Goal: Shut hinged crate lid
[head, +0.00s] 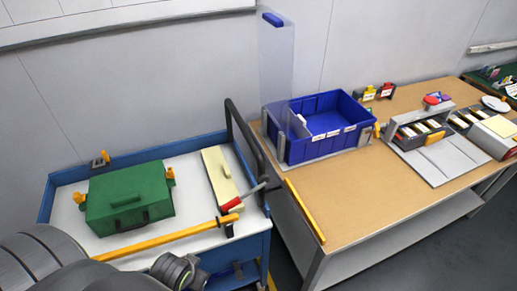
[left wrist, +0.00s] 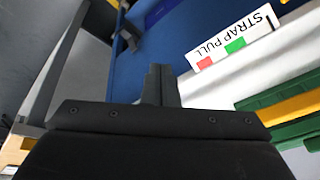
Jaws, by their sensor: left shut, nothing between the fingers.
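The blue crate (head: 335,138) stands open on the wooden bench, with small white labels on its front rim. A clear panel with a blue strip on top, which looks like its lid (head: 275,60), stands upright at the crate's left end. My left gripper (left wrist: 158,85) shows in the left wrist view; its dark fingers are together and empty. It is near the blue and white cart, apart from the crate. In the head view only grey links of my arm show at the lower left, and I cannot make out the fingers. My right gripper is in neither view.
The cart holds a green case (head: 130,198), a cream box (head: 222,178) and a red-handled tool (head: 230,205). A yellow bar (head: 165,238) crosses its front. A black rail (head: 245,140) rises between cart and crate. A STRAP PULL label (left wrist: 235,38) is near my gripper.

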